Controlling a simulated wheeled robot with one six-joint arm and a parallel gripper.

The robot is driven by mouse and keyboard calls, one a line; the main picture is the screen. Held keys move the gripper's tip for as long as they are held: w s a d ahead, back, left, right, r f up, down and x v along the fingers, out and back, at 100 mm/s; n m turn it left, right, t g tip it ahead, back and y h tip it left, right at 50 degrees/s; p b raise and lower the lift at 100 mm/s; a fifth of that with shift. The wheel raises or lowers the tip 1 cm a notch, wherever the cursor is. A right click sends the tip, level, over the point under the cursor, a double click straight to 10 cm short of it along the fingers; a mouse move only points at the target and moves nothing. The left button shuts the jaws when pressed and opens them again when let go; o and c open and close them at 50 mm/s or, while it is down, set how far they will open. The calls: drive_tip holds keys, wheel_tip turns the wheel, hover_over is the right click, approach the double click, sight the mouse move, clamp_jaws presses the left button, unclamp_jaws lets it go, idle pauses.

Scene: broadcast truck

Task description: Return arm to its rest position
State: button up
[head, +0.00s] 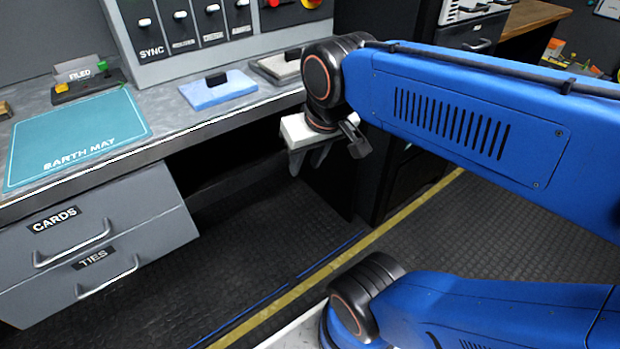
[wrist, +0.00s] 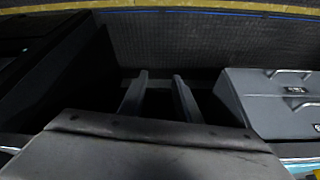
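My gripper (head: 306,165) hangs fingers down at the end of my blue arm, in front of the desk edge and over the dark floor. In the wrist view its two fingers (wrist: 160,78) stand apart with nothing between them. It touches nothing that I can see. My blue arm reaches in from the right in the head view.
The desk (head: 190,126) holds a teal earth mat (head: 75,135), a blue pad (head: 218,92) and a grey pad (head: 280,65). Below are the CARDS drawer (head: 90,215) and TIES drawer (head: 110,262). A dark cabinet (head: 375,95) stands behind my gripper. The floor with its yellow line (head: 385,225) is clear.

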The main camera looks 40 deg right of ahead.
drive_tip(key=shift+n, duration=0.7)
drive_tip(key=f, duration=0.1)
drive_tip(key=s+f, duration=0.2)
drive_tip(key=shift+s+a+f, duration=0.1)
drive_tip(key=shift+a+f, duration=0.05)
drive_tip(key=shift+a, duration=0.15)
